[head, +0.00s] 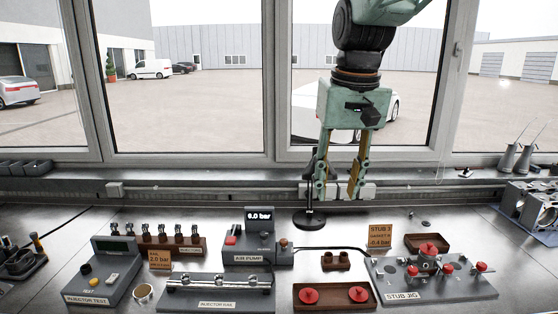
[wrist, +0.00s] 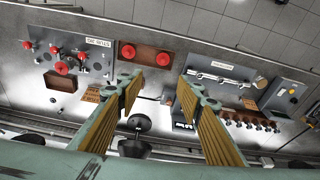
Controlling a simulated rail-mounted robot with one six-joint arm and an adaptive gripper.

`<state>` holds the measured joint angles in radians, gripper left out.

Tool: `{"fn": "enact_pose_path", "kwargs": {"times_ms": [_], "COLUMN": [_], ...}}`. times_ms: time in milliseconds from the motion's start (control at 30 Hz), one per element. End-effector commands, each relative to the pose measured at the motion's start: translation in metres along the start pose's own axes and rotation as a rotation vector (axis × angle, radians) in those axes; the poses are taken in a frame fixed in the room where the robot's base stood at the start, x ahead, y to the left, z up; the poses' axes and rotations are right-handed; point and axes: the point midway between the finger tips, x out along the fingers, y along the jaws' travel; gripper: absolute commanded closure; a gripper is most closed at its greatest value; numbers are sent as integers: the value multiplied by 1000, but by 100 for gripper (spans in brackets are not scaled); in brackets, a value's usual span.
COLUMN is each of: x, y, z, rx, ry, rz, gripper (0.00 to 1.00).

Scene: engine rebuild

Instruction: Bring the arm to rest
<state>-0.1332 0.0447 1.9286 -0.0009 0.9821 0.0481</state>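My arm reaches down from the top of the head view, with my gripper (head: 339,192) raised above the back part of the bench. Its two long fingers stand apart, pointing down. In the wrist view my gripper (wrist: 166,90) shows both fingers spread with a clear gap and nothing held between them. A dark round-based stand (head: 309,218) is on the bench behind and just left of the fingertips. In the wrist view it shows between the fingers (wrist: 139,123).
The stub jig (head: 440,282) with red knobs stands at right. A brown tray (head: 320,304) holds two red caps. The air pump (head: 258,250), injector rail (head: 218,288) and injector test box (head: 108,272) stand left. An engine block (head: 535,208) is far right. Windows close off the back.

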Motion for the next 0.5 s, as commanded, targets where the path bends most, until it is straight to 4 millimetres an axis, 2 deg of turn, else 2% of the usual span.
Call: {"fn": "enact_pose_path", "kwargs": {"times_ms": [500], "x": [-20], "y": [22], "z": [94], "rx": [23], "ry": [44], "rz": [6], "gripper": [66]}}
